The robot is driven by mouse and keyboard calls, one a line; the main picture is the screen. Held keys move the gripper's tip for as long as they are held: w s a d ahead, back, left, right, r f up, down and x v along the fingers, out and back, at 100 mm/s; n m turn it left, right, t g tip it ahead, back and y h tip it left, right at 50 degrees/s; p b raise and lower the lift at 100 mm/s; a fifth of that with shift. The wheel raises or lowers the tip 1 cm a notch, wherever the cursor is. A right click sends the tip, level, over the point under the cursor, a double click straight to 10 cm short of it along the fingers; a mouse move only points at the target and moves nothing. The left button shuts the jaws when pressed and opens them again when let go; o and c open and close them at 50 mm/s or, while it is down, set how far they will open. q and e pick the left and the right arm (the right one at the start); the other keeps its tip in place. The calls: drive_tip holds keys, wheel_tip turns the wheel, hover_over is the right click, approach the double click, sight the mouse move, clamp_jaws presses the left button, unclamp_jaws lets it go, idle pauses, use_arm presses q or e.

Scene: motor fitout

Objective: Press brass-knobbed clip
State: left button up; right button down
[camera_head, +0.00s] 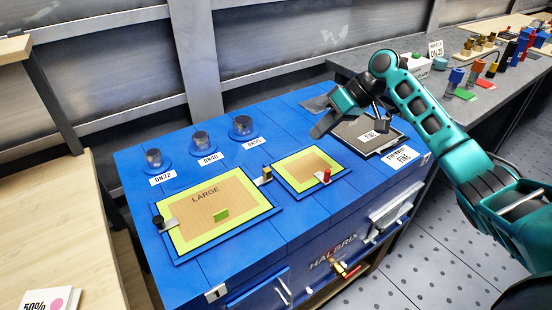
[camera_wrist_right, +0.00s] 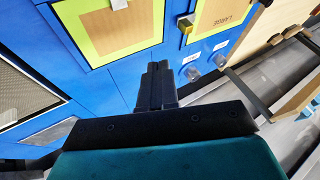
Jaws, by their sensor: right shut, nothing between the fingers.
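The brass-knobbed clip (camera_head: 266,175) sits on the blue bench top at the right edge of the large board, between it and the smaller board. Its yellowish knob also shows in the right wrist view (camera_wrist_right: 186,25), above and right of the fingertips. My right gripper (camera_head: 317,131) is shut and empty, above the bench behind the smaller board and apart from the clip. Its fingers point up in the right wrist view (camera_wrist_right: 157,68). A black-knobbed clip (camera_head: 159,222) and a red-knobbed clip (camera_head: 326,176) sit at other board edges. My left gripper is out of view.
Several round metal fittings stand along the back left. A dark mesh tray (camera_head: 350,139) marked FINE lies under my right arm. A grey counter with parts stands behind.

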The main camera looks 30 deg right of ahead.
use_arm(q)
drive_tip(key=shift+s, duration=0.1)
use_arm(e)
drive_tip(key=b, duration=0.1)
approach(263, 176)
drive_tip(key=w+d+f, duration=0.1)
drive_tip(key=f, duration=0.1)
drive_tip(key=w+d+f, duration=0.2)
drive_tip(key=shift+d+f, duration=0.15)
drive_tip(key=a, duration=0.3)
drive_tip(key=shift+s+a, duration=0.1)
drive_tip(key=shift+s, duration=0.15)
drive_tip(key=shift+a, duration=0.35)
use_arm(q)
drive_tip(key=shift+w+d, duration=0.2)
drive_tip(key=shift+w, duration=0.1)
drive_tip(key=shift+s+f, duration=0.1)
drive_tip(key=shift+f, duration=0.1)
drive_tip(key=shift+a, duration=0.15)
